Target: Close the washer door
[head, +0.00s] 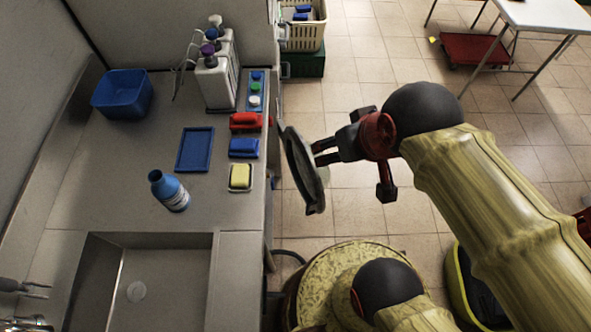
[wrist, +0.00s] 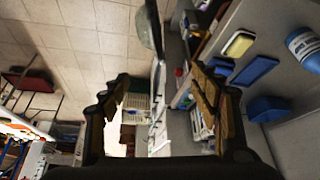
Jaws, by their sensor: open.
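The washer door (head: 303,170) is a round dark disc with a grey-green pane, seen nearly edge-on. It stands open, swung out from the counter's front into the aisle. Part of it also shows at the top of the wrist view (wrist: 150,25). My gripper (head: 318,153) is right beside the door, on its right side, with its fingers pointing left at it. I cannot tell whether the fingertips touch the door. In the wrist view my gripper (wrist: 161,76) has its fingers spread wide with nothing between them. The washer's opening is hidden below the counter edge.
The counter (head: 110,195) holds a blue bottle (head: 169,190), a blue tray (head: 195,150), a blue tub (head: 122,94), white bottles (head: 217,80) and coloured sponges (head: 240,177). A sink (head: 140,280) is at front left. The tiled floor (head: 360,215) behind my gripper is clear.

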